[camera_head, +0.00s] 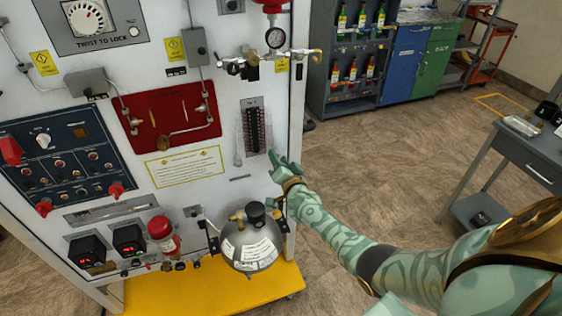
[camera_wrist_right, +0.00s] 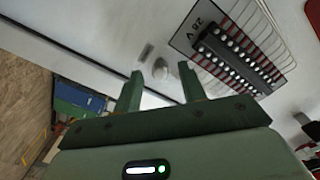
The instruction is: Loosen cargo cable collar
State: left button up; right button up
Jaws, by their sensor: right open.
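I cannot tell for sure which part is the cargo cable collar. That strip also shows in the wrist view (camera_wrist_right: 238,58), up and right of the fingers. The fitting is not distinguishable in the head view. My left gripper is out of view.
The white panel (camera_head: 225,190) carries a red plate (camera_head: 172,118), a dark switch panel (camera_head: 62,165) and a gauge (camera_head: 275,38). A silver tank (camera_head: 250,248) sits below my right gripper over a yellow base (camera_head: 215,290). A grey table (camera_head: 530,155) stands right. Open floor lies between.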

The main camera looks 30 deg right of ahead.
jog(key=p+v, duration=0.4)
jog(key=v, duration=1.2)
jog(key=shift+p, duration=0.4)
jog(key=shift+s+a, duration=0.15)
